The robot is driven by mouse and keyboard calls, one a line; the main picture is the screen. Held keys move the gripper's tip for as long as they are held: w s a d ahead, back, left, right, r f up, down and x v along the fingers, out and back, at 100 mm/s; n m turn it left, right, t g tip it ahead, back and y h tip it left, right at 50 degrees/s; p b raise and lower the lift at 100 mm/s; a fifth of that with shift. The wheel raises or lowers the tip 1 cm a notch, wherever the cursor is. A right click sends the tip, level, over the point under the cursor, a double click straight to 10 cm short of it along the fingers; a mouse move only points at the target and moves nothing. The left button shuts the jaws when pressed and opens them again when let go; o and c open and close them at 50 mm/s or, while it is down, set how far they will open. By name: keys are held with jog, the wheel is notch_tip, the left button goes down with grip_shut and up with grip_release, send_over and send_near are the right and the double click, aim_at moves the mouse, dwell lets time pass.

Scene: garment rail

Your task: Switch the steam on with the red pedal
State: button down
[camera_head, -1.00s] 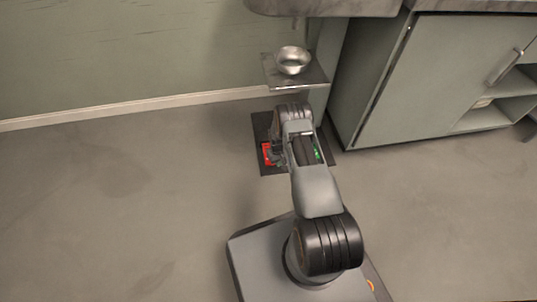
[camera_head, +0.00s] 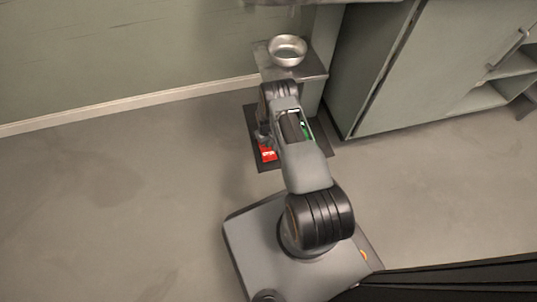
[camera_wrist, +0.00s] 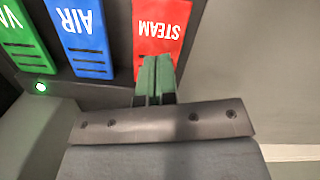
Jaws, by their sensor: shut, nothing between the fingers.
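The red pedal (camera_wrist: 160,28) marked STEAM, its lettering upside down, is at the top of the wrist view. It also shows in the head view (camera_head: 267,153) on the dark floor mat, beside my arm. My gripper (camera_wrist: 156,66) is shut and empty. Its green fingertips overlap the near end of the red pedal in the picture; I cannot tell whether they touch it. In the head view my wrist hides most of the gripper and the other pedals.
The blue AIR pedal (camera_wrist: 80,35) is left of the red one, and a green pedal (camera_wrist: 22,38) lies further left. A green lamp (camera_wrist: 41,87) glows near the green pedal. A metal bowl (camera_head: 287,50) sits on a small shelf (camera_head: 313,70) above the mat. A cabinet (camera_head: 420,85) stands right.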

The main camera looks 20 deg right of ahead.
aim_at(266, 150)
jog(key=shift+s+f+b, duration=0.2)
jog(key=shift+f+b, duration=0.75)
jog(key=shift+f, duration=0.8)
jog(key=shift+s+f+b, duration=0.15)
jog(key=shift+f+b, duration=0.75)
jog(key=shift+f, duration=0.8)
jog(key=shift+f, duration=0.95)
jog(key=shift+w+a+r, duration=0.1)
jog(key=shift+w+r, duration=0.2)
jog(key=shift+w, duration=0.45)
jog(key=shift+w+r, duration=0.25)
jog(key=shift+w, duration=0.5)
jog(key=shift+w+r+p, duration=0.2)
jog(key=shift+r+p, duration=0.7)
jog(key=shift+r, duration=1)
jog(key=shift+w+r+p, duration=0.2)
jog(key=shift+r+p, duration=0.7)
jog(key=shift+r, duration=1)
jog(key=shift+s, duration=0.1)
